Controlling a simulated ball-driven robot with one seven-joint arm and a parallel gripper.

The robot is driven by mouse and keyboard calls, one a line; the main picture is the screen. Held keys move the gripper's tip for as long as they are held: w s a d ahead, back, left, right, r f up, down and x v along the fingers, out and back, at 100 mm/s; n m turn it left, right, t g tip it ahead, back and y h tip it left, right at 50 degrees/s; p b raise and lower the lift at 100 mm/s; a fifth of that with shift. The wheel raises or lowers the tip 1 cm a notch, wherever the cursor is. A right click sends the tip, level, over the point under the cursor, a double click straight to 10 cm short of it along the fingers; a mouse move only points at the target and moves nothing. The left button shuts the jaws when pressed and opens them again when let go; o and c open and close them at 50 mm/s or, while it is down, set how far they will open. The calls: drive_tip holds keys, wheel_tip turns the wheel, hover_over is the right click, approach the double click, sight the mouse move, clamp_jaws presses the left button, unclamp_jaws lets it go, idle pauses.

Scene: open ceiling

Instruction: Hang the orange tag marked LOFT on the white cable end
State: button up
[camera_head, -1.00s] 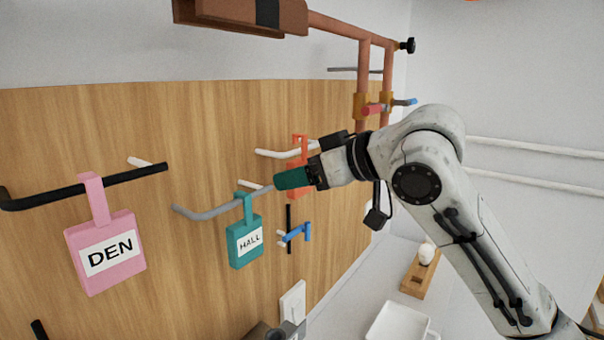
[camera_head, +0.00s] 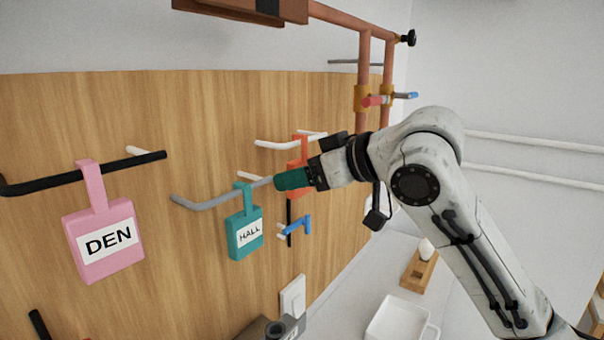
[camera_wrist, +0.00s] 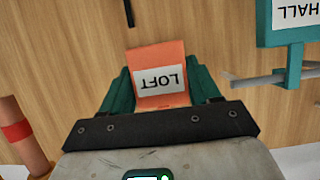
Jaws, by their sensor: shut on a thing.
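The orange LOFT tag (camera_head: 297,182) is held upright in front of the wooden board, partly hidden behind my gripper (camera_head: 280,181). The teal fingers are shut on the sides of the tag, and the wrist view shows the orange tag (camera_wrist: 158,58) between them with LOFT upside down. The tag's hook crosses the white cable end (camera_head: 268,144) in the head view. I cannot tell whether the hook rests on the cable. The white cable end is not visible in the wrist view.
The teal HALL tag (camera_head: 244,230) hangs on a grey cable (camera_head: 200,204) close left of my gripper. The pink DEN tag (camera_head: 104,245) hangs on a black cable (camera_head: 75,180). Copper pipes (camera_head: 364,70) stand to the right.

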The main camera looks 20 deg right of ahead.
drive_tip(key=o, duration=1.1)
drive_tip(key=shift+s, duration=0.1)
drive_tip(key=b+v, duration=0.3)
drive_tip(key=v, duration=0.8)
wheel_tip(320, 180, down, 31)
drive_tip(key=s+m+h, duration=0.2)
drive_tip(key=m+h, duration=0.1)
drive_tip(key=m, duration=0.4)
drive_tip(key=s+d+f+g+h, duration=0.1)
drive_tip(key=s+f+g, duration=0.2)
drive_tip(key=s+f, duration=0.6)
drive_tip(key=s+d+f+g+h+b, duration=0.1)
drive_tip(key=s+d+f+g+h, duration=0.1)
drive_tip(key=s+f, duration=0.7)
drive_tip(key=s+d+f+m+g+h, duration=0.1)
drive_tip(key=s+f+g, duration=0.3)
drive_tip(key=s+f, duration=0.6)
drive_tip(key=shift+s+d+g+h, duration=0.2)
drive_tip(key=shift+s+d+h, duration=0.1)
drive_tip(key=shift+s, duration=0.35)
drive_tip(key=shift+s+d+g+h, duration=0.2)
drive_tip(key=shift+s+d, duration=0.15)
drive_tip(key=shift+s, duration=0.3)
